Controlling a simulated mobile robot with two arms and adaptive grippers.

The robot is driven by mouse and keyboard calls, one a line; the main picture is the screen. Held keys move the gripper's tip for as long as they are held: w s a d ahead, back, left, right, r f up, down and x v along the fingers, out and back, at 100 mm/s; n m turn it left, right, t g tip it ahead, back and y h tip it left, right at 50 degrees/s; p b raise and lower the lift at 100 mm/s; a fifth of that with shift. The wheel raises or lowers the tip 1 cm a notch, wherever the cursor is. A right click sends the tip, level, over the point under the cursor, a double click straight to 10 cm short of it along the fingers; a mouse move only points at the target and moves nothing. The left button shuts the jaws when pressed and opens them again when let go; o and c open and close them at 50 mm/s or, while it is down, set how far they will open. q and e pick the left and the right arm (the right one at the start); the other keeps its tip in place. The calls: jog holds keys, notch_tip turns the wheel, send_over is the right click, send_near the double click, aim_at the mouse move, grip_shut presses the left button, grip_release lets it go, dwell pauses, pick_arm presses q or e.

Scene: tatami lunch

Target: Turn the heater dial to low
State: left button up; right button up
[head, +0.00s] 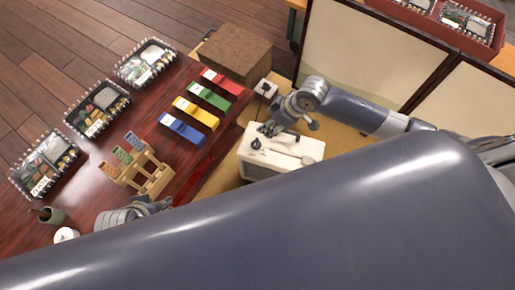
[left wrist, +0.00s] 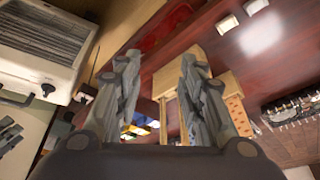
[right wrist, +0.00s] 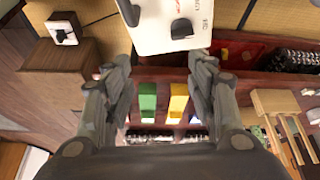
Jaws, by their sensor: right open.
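The heater is a cream box (head: 268,166) on the tatami beside the low table. Its dark dial (head: 256,143) is on the top face, near the left end. In the right wrist view the heater top (right wrist: 150,38) fills the upper middle, with the dial (right wrist: 181,28) beside small printed marks too small to read. My right gripper (right wrist: 160,62) is open and empty. In the head view my right gripper (head: 270,129) is over the heater's far edge, close to the dial; contact cannot be told. My left gripper (left wrist: 160,58) is open and empty, near the table's front edge.
The dark red table (head: 150,103) holds red, green, yellow and blue boxes, a wooden rack (head: 148,175) and several bento trays (head: 97,108). A brown block (head: 235,52) and a small white box (head: 265,88) stand beyond the heater. Folding screens (head: 365,45) stand at the right.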

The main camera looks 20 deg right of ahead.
jog(key=shift+s+a+n+g+b, duration=0.55)
jog(key=shift+s+n+b, duration=0.25)
jog(key=shift+s+b, duration=0.6)
jog(key=b, duration=0.2)
send_over(256, 142)
jog(key=s+d, duration=0.2)
jog(key=f, duration=0.5)
jog(key=shift+w+d+f, duration=0.1)
jog(key=shift+w, duration=0.15)
jog(key=b+x, duration=0.2)
jog(key=x, duration=0.3)
pick_arm(q)
jog(key=w+d+r+t+h, duration=0.1)
jog(key=w+d+r+t, duration=0.2)
jog(key=w+r+t, duration=0.3)
jog(key=w+d+r+t+h, duration=0.2)
jog(key=w+r+t, duration=0.3)
jog(key=w+r, duration=0.3)
jog(key=shift+w+d+r+m+t, duration=0.3)
jog(key=shift+d+r+t, duration=0.15)
jog(key=shift+r, duration=0.8)
pick_arm(e)
jog(key=shift+w+f, duration=0.1)
jog(key=shift+f, duration=0.05)
jog(key=c, duration=1.1)
